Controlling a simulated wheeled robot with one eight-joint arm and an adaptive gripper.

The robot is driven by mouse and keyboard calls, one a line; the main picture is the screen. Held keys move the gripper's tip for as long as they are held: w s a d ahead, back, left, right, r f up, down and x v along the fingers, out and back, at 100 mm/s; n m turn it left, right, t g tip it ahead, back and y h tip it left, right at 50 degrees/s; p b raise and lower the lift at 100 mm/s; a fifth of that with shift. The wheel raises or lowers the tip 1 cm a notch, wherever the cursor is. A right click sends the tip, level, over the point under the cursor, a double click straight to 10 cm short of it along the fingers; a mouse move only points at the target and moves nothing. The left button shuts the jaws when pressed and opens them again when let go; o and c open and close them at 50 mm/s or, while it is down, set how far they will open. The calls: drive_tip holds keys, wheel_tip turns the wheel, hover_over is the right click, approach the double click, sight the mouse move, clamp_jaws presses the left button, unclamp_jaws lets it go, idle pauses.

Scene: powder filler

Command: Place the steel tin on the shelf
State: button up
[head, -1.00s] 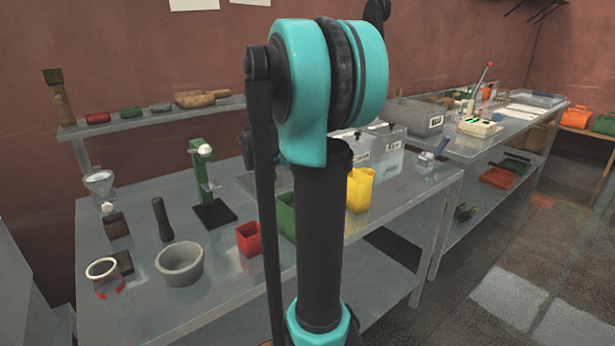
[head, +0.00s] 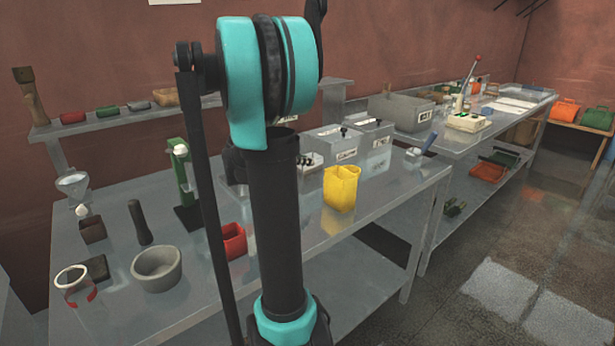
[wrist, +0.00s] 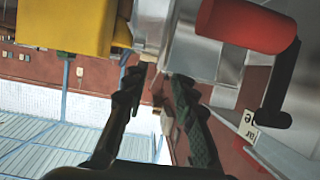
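The raised shelf (head: 100,125) runs along the back of the left steel table. A small grey item (head: 139,105) lies on it beside a green one and a red one; I cannot tell whether it is the steel tin. No other steel tin can be made out for certain, and my arm hides part of the table. In the wrist view my gripper (wrist: 158,78) has its dark fingers apart with nothing held between them. Grey metal surfaces lie beyond the fingertips. My gripper is not visible in the head view.
A yellow container (head: 341,187) stands on the table; yellow also fills the wrist view's upper left (wrist: 65,25). A red container (head: 234,241), a grey bowl (head: 157,270) and a green stand (head: 187,180) are nearby. A red cylinder (wrist: 245,25) is close at the wrist view's right.

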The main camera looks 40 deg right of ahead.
drive_tip(key=x, duration=0.5)
clamp_jaws()
idle(0.3)
